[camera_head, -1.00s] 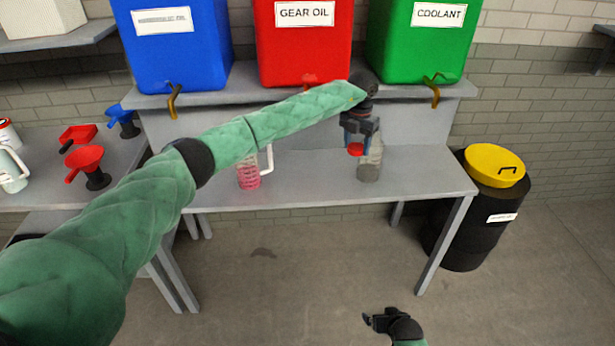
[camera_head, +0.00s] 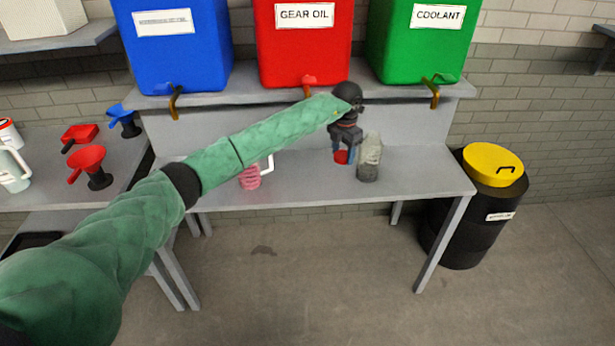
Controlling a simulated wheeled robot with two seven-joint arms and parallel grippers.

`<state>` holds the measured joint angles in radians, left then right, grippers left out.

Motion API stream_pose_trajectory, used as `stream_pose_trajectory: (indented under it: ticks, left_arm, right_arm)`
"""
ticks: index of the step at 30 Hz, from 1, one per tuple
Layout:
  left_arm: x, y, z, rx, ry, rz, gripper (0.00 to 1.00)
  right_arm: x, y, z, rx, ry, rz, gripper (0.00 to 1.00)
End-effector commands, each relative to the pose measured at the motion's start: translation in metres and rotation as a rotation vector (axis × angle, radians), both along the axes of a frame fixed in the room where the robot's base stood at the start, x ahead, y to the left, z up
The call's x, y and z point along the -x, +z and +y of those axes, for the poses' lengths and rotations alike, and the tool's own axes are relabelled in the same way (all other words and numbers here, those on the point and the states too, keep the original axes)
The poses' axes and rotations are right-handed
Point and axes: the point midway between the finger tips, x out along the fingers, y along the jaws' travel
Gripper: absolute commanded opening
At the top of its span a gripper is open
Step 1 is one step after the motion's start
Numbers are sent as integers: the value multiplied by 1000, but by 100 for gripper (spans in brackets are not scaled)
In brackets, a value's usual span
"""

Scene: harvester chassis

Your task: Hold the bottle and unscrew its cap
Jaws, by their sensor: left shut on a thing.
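A clear bottle with a grey lower part (camera_head: 369,165) stands upright on the grey workbench (camera_head: 420,178). Its top shows no cap. My left gripper (camera_head: 342,155) points down just left of the bottle. It is shut on a red cap (camera_head: 341,157), low over or at the bench top; whether the cap touches the bench I cannot tell. My right gripper is out of view.
A pink-filled jug with a white handle (camera_head: 250,177) stands on the bench, partly behind my left arm. Blue (camera_head: 180,55), red (camera_head: 303,55) and green (camera_head: 415,55) tanks with taps stand on the shelf above. A black drum with a yellow lid (camera_head: 465,220) stands at right.

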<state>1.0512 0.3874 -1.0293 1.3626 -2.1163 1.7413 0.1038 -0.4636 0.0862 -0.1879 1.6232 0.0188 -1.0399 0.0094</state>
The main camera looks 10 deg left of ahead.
Motion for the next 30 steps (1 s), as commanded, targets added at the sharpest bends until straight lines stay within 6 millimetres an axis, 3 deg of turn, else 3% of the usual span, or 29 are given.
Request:
stream_pose_trajectory:
  ticks: [11, 30]
  left_arm:
    - [-19, -7, -8, 0, 374, 11, 23]
    - [-43, -29, 12, 3, 1343, 17, 23]
  right_arm:
    - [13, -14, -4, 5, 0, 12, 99]
    - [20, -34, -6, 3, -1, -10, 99]
